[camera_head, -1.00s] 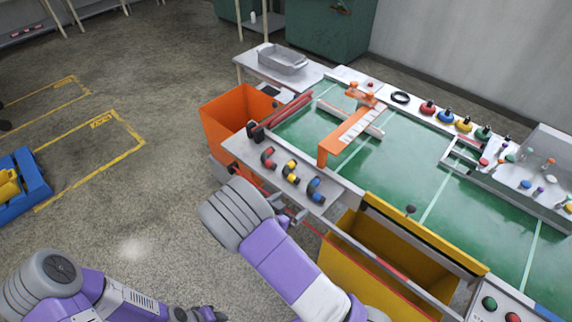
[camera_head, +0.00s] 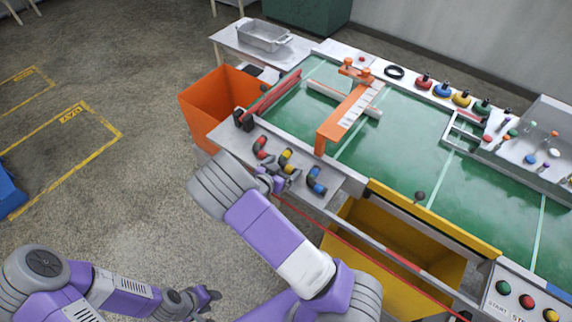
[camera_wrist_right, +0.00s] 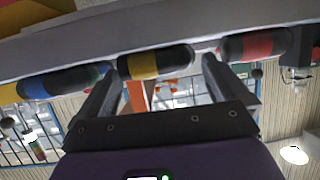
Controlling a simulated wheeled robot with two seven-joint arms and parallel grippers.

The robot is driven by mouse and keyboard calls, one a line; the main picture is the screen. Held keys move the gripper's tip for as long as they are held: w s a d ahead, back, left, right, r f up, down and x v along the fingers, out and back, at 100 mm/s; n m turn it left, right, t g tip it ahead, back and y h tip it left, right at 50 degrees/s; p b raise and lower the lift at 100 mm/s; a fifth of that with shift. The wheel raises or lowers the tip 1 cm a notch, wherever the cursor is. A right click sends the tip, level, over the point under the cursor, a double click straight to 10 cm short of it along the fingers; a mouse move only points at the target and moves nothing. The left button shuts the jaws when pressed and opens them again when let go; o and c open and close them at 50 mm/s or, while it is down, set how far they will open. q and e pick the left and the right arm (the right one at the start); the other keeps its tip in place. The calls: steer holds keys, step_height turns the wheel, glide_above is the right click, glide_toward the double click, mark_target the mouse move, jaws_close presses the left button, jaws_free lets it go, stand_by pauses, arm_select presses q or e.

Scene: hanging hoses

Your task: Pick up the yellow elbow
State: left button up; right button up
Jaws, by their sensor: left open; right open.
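The yellow elbow (camera_head: 286,156), dark with a yellow band, lies on the grey shelf between the red elbow (camera_head: 261,147) and the blue elbow (camera_head: 316,181). My right gripper (camera_head: 276,182) is open and empty, just on the near side of the yellow elbow. In the right wrist view the yellow elbow (camera_wrist_right: 142,66) shows between the tips of my open right fingers (camera_wrist_right: 158,75); I cannot tell whether they touch it. The red elbow (camera_wrist_right: 252,46) and blue elbow (camera_wrist_right: 45,84) show to either side. My left gripper (camera_head: 212,296) is open and empty, low over the floor, far from the shelf.
An orange bin (camera_head: 212,104) stands left of the shelf and a yellow bin (camera_head: 385,250) to its right. The green conveyor (camera_head: 400,145) with an orange bar (camera_head: 343,120) across it lies behind. Open floor is at the left.

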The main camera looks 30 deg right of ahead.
steer(key=shift+w+d+f, duration=0.1)
steer(key=shift+d+f, duration=0.05)
steer(key=shift+d, duration=0.1)
steer(key=c, duration=0.8)
steer(key=shift+o, duration=0.2)
steer(key=shift+r, duration=0.2)
